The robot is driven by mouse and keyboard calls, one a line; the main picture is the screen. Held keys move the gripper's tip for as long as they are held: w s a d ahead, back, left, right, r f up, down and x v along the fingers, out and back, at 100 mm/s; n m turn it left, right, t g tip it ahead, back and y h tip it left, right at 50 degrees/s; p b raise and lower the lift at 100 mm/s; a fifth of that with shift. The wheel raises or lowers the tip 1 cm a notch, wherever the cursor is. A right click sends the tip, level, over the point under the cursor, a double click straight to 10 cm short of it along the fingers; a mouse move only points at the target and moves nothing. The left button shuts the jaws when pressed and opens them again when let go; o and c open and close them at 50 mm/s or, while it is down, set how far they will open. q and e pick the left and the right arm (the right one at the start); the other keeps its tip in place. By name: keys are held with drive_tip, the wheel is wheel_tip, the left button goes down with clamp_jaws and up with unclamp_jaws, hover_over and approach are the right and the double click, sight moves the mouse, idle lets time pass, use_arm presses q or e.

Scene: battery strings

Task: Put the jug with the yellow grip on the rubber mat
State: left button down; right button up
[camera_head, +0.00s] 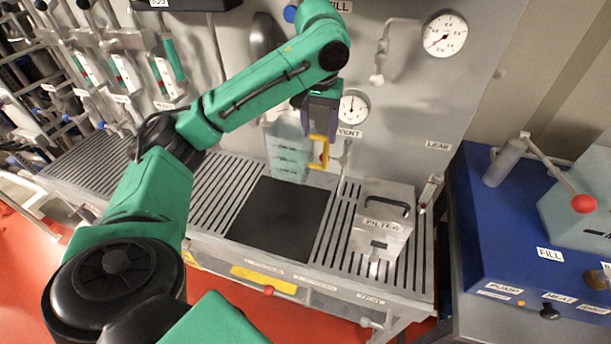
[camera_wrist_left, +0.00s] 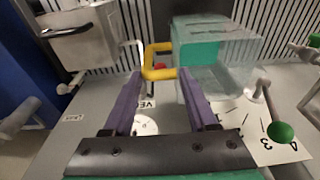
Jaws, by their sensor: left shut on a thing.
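The jug (camera_head: 287,158) is clear with teal bands and has a yellow grip (camera_head: 325,153) on its right side. It appears upright behind the mat's far edge; whether its base touches the slatted bench cannot be told. My left gripper (camera_head: 321,128) points down from above, shut on the yellow grip. In the left wrist view the jug (camera_wrist_left: 218,60) lies right of centre, with its yellow grip (camera_wrist_left: 158,73) between the fingertips (camera_wrist_left: 160,85). The rubber mat (camera_head: 278,220) is a black square, flat and bare on the bench. My right gripper is not in view.
A grey box labelled FILTER (camera_head: 382,222) with a black handle stands right of the mat. A tap pipe (camera_head: 344,165) and a gauge (camera_head: 353,107) are close right of the jug. A blue unit (camera_head: 510,215) stands at right. Slats left of the mat are clear.

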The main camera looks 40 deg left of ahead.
sight(303, 163)
use_arm(q)
drive_tip(key=s+f, duration=0.1)
drive_tip(key=f, duration=0.2)
drive_tip(key=s+a+f+b, duration=0.1)
drive_tip(key=f, duration=0.2)
drive_tip(key=s+a+f, duration=0.1)
drive_tip(key=f, duration=0.1)
drive_tip(key=shift+a+f+b, duration=0.1)
drive_tip(key=shift+f+b, duration=0.2)
drive_tip(key=shift+f, duration=0.1)
wheel_tip(303, 163, down, 10)
drive_tip(key=w+p, duration=0.1)
drive_tip(key=shift+d+f, duration=0.2)
drive_tip(key=shift+d, duration=0.2)
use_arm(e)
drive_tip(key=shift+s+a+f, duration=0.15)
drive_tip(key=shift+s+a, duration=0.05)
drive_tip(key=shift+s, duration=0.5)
use_arm(q)
drive_tip(key=shift+c, duration=1)
unclamp_jaws()
drive_tip(key=shift+w+d, duration=0.1)
wheel_tip(303, 163, up, 12)
drive_tip(key=s+b, duration=0.1)
drive_tip(key=shift+s+d, duration=0.25)
drive_tip(key=shift+s, duration=0.15)
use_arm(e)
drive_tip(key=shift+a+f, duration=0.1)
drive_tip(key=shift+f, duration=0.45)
